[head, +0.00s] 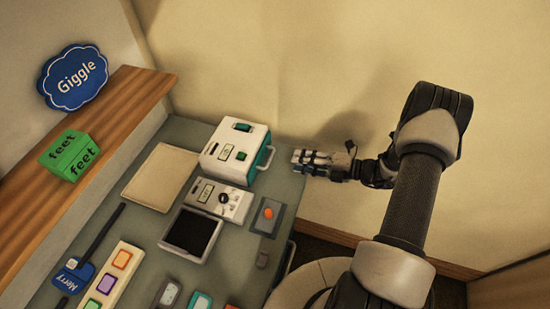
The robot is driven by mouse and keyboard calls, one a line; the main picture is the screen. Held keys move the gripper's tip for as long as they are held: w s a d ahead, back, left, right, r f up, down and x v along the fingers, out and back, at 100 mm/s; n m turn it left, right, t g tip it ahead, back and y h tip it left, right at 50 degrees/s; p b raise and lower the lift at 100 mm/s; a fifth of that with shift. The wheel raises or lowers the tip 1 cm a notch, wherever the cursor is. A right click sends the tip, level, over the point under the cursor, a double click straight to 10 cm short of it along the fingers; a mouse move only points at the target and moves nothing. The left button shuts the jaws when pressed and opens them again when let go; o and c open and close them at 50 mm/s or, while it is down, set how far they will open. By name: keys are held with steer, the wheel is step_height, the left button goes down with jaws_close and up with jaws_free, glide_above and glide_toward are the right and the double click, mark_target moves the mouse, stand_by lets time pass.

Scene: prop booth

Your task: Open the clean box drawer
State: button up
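A white box (229,152) stands at the far end of the grey table, with a teal switch on top and a small label I cannot read. No box here shows a readable "clean" label. A teal bar handle (265,159) is on its right side, and I see no clear gap of a pulled-out drawer there. My gripper (295,157) is just right of the handle, at the table's edge, pointing left. It appears apart from the handle. Its fingers are small and seen from above, so I cannot tell whether they are open or shut.
A grey dial panel (219,200), an orange-button box (267,216) and a black-screened device (191,233) stand close in front of the white box. A tan board (161,178) lies left. A wooden shelf (95,140) holds a green box (69,155). A wall rises behind my gripper.

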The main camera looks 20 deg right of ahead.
steer(key=b+x, duration=0.1)
steer(key=x, duration=0.8)
steer(key=shift+w+a+f, duration=0.1)
steer(key=shift+w+a, duration=0.05)
steer(key=shift+a, duration=0.1)
jaws_close()
stand_by(0.4)
